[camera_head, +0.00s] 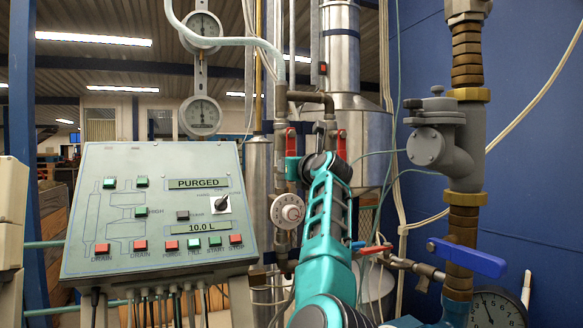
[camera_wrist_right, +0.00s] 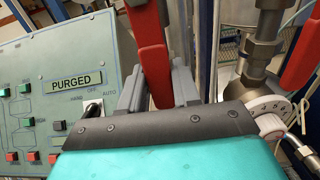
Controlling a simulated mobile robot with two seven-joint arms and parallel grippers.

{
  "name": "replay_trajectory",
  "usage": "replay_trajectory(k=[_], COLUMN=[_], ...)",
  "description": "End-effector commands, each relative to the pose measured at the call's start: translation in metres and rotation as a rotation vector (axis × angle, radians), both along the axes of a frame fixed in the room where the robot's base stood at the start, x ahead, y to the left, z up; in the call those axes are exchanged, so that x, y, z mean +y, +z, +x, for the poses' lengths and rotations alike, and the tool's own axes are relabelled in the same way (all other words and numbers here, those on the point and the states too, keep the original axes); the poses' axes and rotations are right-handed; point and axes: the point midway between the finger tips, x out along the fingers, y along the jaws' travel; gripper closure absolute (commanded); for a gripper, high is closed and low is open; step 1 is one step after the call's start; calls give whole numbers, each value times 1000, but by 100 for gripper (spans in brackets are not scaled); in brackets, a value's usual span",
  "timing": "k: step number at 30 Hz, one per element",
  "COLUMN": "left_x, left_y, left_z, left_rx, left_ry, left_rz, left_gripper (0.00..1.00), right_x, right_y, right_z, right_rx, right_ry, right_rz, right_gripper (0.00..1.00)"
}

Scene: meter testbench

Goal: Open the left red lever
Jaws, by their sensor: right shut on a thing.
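The left red lever (camera_head: 291,141) hangs upright on the pipework right of the control panel in the head view. It also shows large in the right wrist view (camera_wrist_right: 151,50), between the two grey fingers of my right gripper (camera_wrist_right: 157,88). The right gripper is shut on this lever, near its lower end. In the head view my teal right arm rises from the bottom and partly hides the area below the levers. A second red lever (camera_head: 341,145) stands to the right and also shows in the right wrist view (camera_wrist_right: 302,55). My left gripper is not in view.
The control panel (camera_head: 150,215) with a "PURGED" display stands close on the left. A white round dial (camera_head: 288,211) sits below the levers. A blue lever (camera_head: 467,257) and grey valve body (camera_head: 445,140) are on the right. Pipes and hoses crowd the middle.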

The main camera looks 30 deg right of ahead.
Motion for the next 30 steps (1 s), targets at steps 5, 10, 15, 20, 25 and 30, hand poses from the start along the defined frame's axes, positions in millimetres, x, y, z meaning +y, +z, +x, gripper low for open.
replay_trajectory(k=[5, 10, 15, 20, 25, 30], left_x=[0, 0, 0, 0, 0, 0], left_y=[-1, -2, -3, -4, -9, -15], left_z=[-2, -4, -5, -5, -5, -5], left_rx=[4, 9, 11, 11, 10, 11], left_ry=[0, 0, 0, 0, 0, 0], left_rz=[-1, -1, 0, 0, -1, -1], left_gripper=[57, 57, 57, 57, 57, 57], right_x=[2, 1, 1, 1, 2, 3], right_y=[2, 2, 1, 1, 0, 0], right_z=[0, 0, 0, -3, -16, -40], right_rx=[-6, -4, -3, -3, -5, -7], right_ry=[5, 4, 2, 2, 1, 1], right_rz=[11, 7, 5, 4, 5, 6], right_gripper=[64, 48, 48, 48, 48, 48])
